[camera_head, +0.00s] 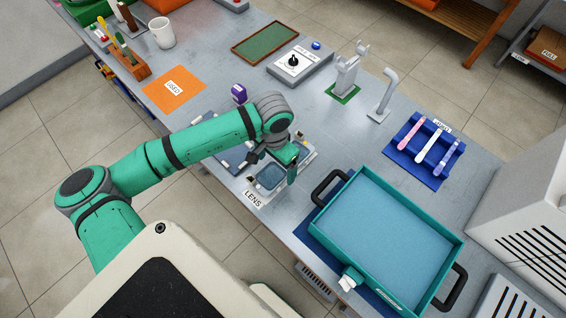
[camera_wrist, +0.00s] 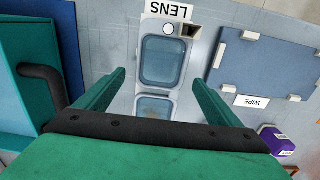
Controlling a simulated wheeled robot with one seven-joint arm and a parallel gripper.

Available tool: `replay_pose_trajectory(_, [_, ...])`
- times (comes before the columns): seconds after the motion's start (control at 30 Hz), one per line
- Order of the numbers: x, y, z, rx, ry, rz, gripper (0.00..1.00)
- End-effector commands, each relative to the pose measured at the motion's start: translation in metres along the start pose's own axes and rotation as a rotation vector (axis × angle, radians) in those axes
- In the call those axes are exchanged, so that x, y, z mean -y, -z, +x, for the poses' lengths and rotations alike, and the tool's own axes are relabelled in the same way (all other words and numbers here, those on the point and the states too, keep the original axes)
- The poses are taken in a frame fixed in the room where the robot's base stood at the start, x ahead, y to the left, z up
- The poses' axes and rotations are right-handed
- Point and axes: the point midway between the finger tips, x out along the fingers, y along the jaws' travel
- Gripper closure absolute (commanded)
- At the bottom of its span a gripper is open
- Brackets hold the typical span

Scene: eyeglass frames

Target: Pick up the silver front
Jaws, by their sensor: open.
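I cannot make out a silver front for certain in either view. My gripper (camera_head: 287,160) hangs over the small grey tray labelled LENS (camera_head: 250,182) and hides part of it. In the wrist view my gripper (camera_wrist: 158,77) is open, with its two green fingers apart and nothing between them. Below the fingers, the LENS tray (camera_wrist: 143,58) shows two rounded blue-grey pockets, one behind the other. The nearer pocket is partly covered by my gripper's dark bar.
A large teal tray with black handles (camera_head: 316,222) stands to the right. A blue rack (camera_head: 407,150) holds pink, white and blue pieces. A blue WIPE pad (camera_wrist: 265,68) lies beside the LENS tray. A purple box (camera_head: 238,93) and silver stand (camera_head: 347,76) stand farther back.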

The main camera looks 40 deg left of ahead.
Motion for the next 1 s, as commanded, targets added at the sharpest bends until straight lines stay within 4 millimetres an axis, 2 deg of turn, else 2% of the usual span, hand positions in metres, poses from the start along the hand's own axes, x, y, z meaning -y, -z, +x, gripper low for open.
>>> replay_pose_trajectory(0.13, [0.0002, -0.0004, 0.0122, 0.001, -0.001, -0.001, 0.12])
replay_pose_trajectory(0.37, [-0.0014, 0.0009, 0.0136, 0.0, 0.0, 0.003, 0.12])
replay_pose_trajectory(0.47, [-0.0014, 0.0009, 0.0135, 0.0, 0.0, 0.003, 0.32])
replay_pose_trajectory(0.57, [-0.0015, 0.0009, 0.0134, 0.0, 0.0, 0.003, 0.56])
replay_pose_trajectory(0.6, [-0.0014, 0.0009, 0.0134, 0.0, 0.0, 0.003, 0.59])
replay_pose_trajectory(1.0, [-0.0013, 0.0009, 0.0078, 0.0, 0.0, 0.002, 0.59])
